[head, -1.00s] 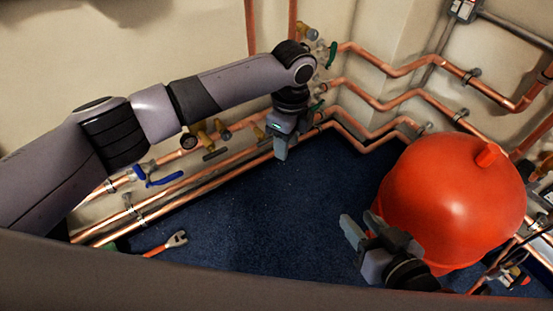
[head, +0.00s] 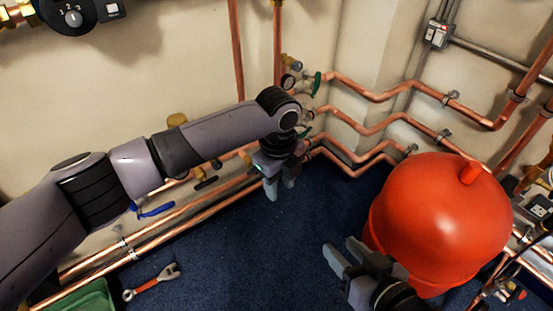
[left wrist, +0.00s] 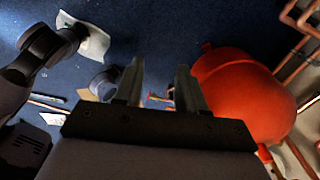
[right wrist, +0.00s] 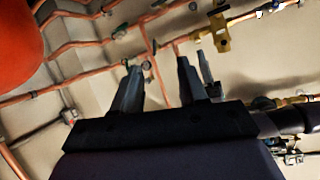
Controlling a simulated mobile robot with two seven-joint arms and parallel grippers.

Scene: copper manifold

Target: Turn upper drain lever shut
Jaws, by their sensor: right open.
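Two green levers show in the head view on the copper pipes by the wall corner: an upper one (head: 316,84), upright, and a lower one (head: 305,132), partly hidden by my left wrist. My left gripper (head: 281,188) points down below and left of both levers, apart from them. In the left wrist view its fingers (left wrist: 158,85) are spread with nothing between them. My right gripper (head: 346,253) is open and empty beside the red tank. In the right wrist view its fingers (right wrist: 160,85) frame the wall pipes.
A red tank (head: 440,215) stands at the right. A blue lever (head: 153,209) sits on the lower left pipes. A wrench (head: 152,281) and a green tray (head: 85,299) lie on the blue floor (head: 240,250). Middle floor is clear.

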